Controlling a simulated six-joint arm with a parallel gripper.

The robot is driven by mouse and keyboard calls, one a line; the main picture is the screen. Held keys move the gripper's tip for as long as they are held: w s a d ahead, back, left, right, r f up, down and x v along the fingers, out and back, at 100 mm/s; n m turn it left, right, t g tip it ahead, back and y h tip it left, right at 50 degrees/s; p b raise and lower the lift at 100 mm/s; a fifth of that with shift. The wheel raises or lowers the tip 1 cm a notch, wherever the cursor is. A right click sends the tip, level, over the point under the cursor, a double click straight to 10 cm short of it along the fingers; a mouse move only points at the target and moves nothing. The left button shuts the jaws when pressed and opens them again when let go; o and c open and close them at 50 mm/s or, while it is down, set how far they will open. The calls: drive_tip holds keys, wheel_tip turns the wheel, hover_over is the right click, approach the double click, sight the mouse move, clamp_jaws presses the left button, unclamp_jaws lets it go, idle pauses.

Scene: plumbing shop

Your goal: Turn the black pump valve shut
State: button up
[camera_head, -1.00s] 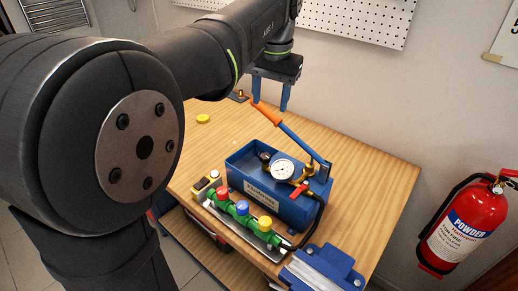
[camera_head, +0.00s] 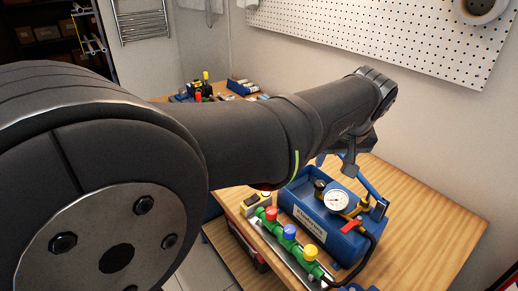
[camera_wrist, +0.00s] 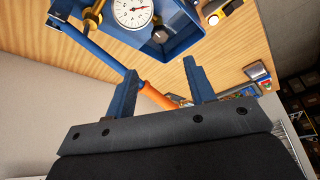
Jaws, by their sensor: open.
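The blue test pump (camera_head: 302,207) stands on the wooden bench with a round white gauge (camera_head: 337,200). The black pump valve (camera_head: 320,185) is a small dark knob left of the gauge; it also shows in the wrist view (camera_wrist: 160,36), beside the gauge (camera_wrist: 132,11). How far it is turned cannot be told. My gripper (camera_wrist: 158,72) is open, its blue fingers apart, with nothing clamped. The valve is ahead of the fingertips and apart from them. The pump lever's orange grip (camera_wrist: 156,96) passes close by the left finger; contact cannot be told.
A red lever (camera_head: 352,225) sits on the pump's front right. A green manifold with red, blue and yellow knobs (camera_head: 289,240) stands in front of the pump. A yellow box (camera_head: 255,203) is at its left. Bare bench (camera_head: 430,220) lies to the right.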

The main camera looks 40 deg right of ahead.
sight(320, 184)
drive_tip(key=x, duration=1.2)
drive_tip(key=shift+a+f, duration=0.1)
drive_tip(key=shift+a, duration=0.05)
drive_tip(key=c, duration=1)
